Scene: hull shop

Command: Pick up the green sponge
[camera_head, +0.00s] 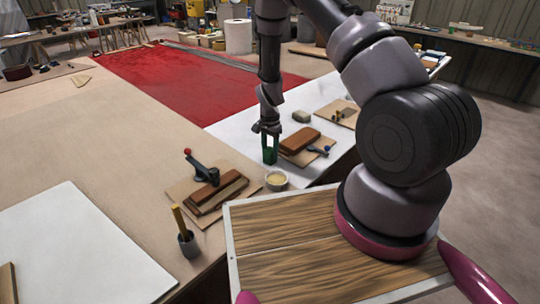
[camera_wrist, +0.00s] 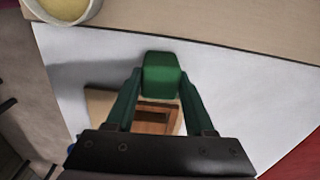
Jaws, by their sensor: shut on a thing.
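The green sponge (camera_wrist: 161,76) is between the two fingers of my gripper (camera_wrist: 158,88) in the wrist view, and the fingers touch its sides. In the head view the sponge (camera_head: 269,156) hangs at the end of my gripper (camera_head: 268,139), over or on the white table surface. I cannot tell whether its lower end touches the surface. My gripper is shut on it and points down.
A small bowl (camera_head: 276,179) of pale contents stands close in front of the sponge. A brown block (camera_head: 300,140) on a board lies to its right. A clamp (camera_head: 203,171) with wood blocks, a cup with a brush (camera_head: 187,240) and a greyish block (camera_head: 301,116) are nearby.

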